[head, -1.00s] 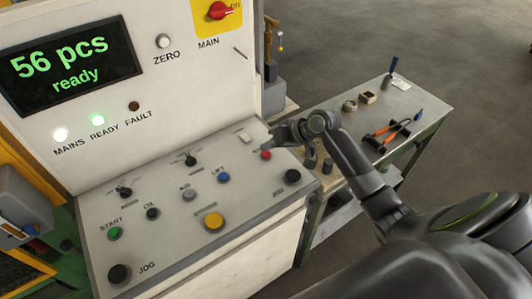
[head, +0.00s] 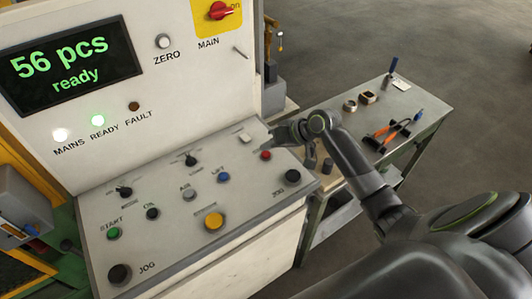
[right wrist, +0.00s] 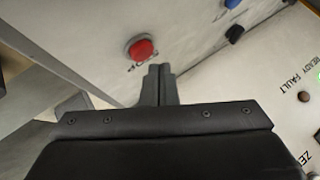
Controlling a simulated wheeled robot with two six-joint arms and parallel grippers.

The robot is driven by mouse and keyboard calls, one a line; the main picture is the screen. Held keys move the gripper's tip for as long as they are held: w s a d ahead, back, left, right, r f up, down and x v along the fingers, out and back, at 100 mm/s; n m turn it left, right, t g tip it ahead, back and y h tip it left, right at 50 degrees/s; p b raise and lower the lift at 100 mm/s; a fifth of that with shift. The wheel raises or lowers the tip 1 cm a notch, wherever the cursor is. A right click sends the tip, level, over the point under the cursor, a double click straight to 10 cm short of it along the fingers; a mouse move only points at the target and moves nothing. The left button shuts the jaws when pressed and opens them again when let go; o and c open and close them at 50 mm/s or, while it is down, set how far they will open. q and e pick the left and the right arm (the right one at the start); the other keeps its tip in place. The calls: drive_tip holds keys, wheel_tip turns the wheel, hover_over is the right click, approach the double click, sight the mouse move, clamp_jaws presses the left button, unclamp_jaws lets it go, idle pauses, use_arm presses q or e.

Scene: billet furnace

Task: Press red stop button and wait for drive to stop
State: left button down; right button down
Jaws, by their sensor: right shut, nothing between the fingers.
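The red stop button (head: 266,155) sits on the sloped control desk (head: 255,185) near its right back corner. It also shows in the right wrist view (right wrist: 142,48), just beyond and left of the fingertips. My right gripper (right wrist: 160,70) is shut and empty. In the head view the right gripper (head: 272,141) is over the back right of the desk, just behind the button; a gap seems to remain between them. The display (head: 68,62) reads "56 pcs ready". The left gripper is not in view.
A green START button (head: 113,233), a yellow button (head: 214,221) and black JOG buttons (head: 119,273) share the desk. The upright panel has a lit READY lamp (head: 98,120) and a red MAIN switch (head: 221,11). A side table (head: 408,103) with tools stands right.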

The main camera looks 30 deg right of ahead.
sight(270, 155)
drive_tip(key=shift+f, duration=0.2)
drive_tip(key=shift+f, duration=0.2)
drive_tip(key=shift+f, duration=0.45)
idle(0.7)
idle(0.4)
drive_tip(key=shift+r+p, duration=0.8)
drive_tip(key=shift+r, duration=0.05)
wheel_tip(270, 155, up, 5)
drive_tip(key=p, duration=0.5)
drive_tip(key=shift+r, duration=0.1)
